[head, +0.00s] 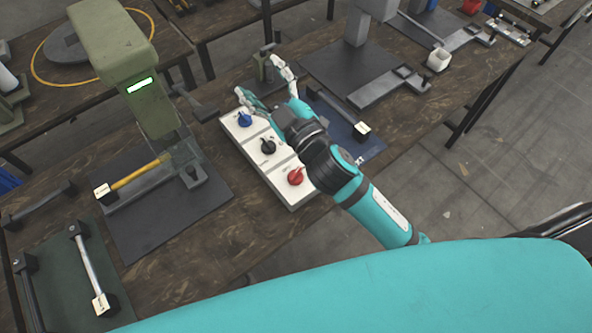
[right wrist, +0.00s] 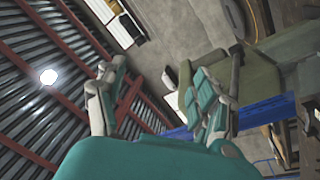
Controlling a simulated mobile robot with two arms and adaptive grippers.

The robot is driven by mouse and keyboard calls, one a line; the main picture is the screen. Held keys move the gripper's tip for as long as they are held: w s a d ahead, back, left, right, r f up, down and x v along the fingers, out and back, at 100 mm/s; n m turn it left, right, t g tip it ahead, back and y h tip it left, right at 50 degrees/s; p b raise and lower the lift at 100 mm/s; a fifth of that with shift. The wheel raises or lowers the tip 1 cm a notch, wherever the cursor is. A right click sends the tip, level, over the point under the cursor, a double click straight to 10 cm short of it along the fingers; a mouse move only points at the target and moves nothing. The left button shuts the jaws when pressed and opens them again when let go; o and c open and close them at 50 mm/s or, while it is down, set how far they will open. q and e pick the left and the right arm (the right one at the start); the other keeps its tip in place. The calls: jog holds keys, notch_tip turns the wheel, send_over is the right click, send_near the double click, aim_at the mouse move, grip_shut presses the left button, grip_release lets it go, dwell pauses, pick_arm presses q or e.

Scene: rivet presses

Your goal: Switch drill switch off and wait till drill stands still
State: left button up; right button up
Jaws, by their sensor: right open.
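A white switch panel (head: 258,150) lies on the wooden workbench with three rotary knobs: a blue knob (head: 244,119), a black knob (head: 268,146) and a red knob (head: 295,176). I cannot tell from any label which one belongs to the drill. My right gripper (head: 262,82) is open and empty, past the panel's far end, with one finger above and beyond the blue knob; it touches no knob that I can see. In the right wrist view its two spread fingers (right wrist: 153,92) have nothing between them. My left gripper is not in view.
A green press (head: 119,62) with a lit green display stands left of the panel, a yellow-handled bar (head: 140,173) at its base. A blue mat (head: 340,120) lies right of the panel, partly behind my right arm. Bars lie on a dark mat (head: 65,275) at lower left.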

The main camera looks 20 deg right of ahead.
jog(key=s+a+r+n+g+y, duration=0.3)
jog(key=a+r+n+y, duration=0.25)
jog(key=n+y, duration=0.2)
jog(key=s+a+r+n+g+y, duration=0.2)
jog(key=a+r+n+g+y, duration=0.1)
jog(key=a+r+n+y, duration=0.4)
jog(key=s+a+f+n+g+y, duration=0.1)
jog(key=s+a+f+n+g, duration=0.1)
jog(key=s+a+n+g, duration=0.45)
jog(key=n+g+h, duration=0.7)
jog(key=n+h, duration=0.5)
jog(key=h, duration=0.9)
send_near(295, 173)
jog(key=shift+t, duration=0.25)
jog(key=f+p, duration=0.2)
jog(key=f, duration=0.2)
jog(key=f+p, duration=0.2)
jog(key=f, duration=0.2)
jog(key=shift+s+a+f+p, duration=0.1)
jog(key=shift+s+f+p, duration=0.1)
jog(key=shift+f+p, duration=0.2)
jog(key=shift+f, duration=0.7)
